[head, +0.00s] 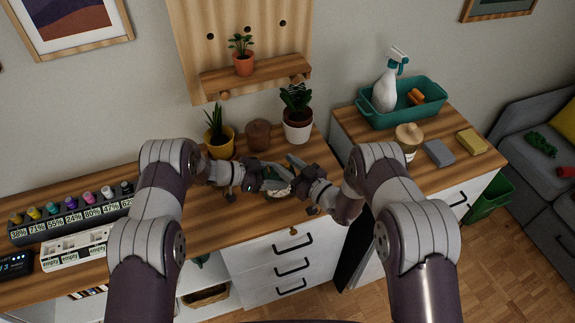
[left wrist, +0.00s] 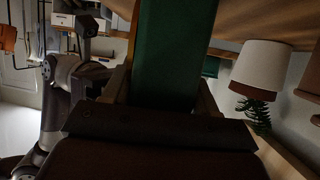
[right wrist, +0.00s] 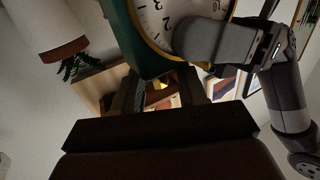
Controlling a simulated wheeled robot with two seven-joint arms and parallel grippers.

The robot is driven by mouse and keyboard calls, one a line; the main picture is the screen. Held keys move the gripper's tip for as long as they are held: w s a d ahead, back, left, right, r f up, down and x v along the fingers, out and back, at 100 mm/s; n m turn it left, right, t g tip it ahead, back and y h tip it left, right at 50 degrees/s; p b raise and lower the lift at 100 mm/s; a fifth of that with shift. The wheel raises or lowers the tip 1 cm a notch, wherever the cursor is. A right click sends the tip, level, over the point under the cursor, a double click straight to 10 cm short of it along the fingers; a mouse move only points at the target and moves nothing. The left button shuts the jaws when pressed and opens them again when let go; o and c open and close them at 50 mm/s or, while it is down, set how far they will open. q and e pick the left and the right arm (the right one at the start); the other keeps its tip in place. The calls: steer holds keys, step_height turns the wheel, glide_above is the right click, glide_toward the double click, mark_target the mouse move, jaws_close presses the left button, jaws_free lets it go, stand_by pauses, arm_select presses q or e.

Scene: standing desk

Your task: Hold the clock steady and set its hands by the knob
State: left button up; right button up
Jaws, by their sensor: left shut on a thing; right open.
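The clock (head: 277,184) has a green body and stands at the front of the desk, mostly covered by my grippers in the head view. The right wrist view shows its green side, yellow rim and white dial (right wrist: 165,22) with black numerals, upside down. My left gripper (head: 259,179) is shut on the clock from the left; its green side (left wrist: 172,50) fills the space between the fingers in the left wrist view. A grey finger covers part of the dial. My right gripper (head: 296,180) is open at the clock's right. I cannot clearly make out the knob or the clock's hands.
Behind the clock stand a yellow pot (head: 220,148), a brown lidded pot (head: 258,135) and a white pot (head: 298,130) with a plant. A rack of labelled bottles (head: 75,217) is at left. A teal tub (head: 428,109) is on the right cabinet.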

jaws_close()
steer(key=shift+a+r+m+t+h, duration=0.1)
steer(key=shift+a+m+t+h, duration=0.05)
steer(key=shift+m+t+h, duration=0.25)
steer(key=m+t+h, duration=0.2)
steer(key=h, duration=0.1)
steer(key=shift+a+m, duration=0.1)
steer(key=shift+m, duration=0.2)
steer(key=shift+w+r+m+t+h, duration=0.1)
steer(key=shift+m+t+h, duration=0.45)
steer(key=shift+m+h, duration=0.85)
steer(key=shift+m+t+h, duration=0.55)
steer(key=shift+m+h, duration=0.15)
steer(key=shift+h, duration=1.3)
arm_select(q)
steer(key=shift+f, duration=0.1)
arm_select(e)
steer(key=shift+h, duration=0.3)
steer(key=shift+c, duration=0.5)
jaws_free()
steer(key=shift+o, duration=0.5)
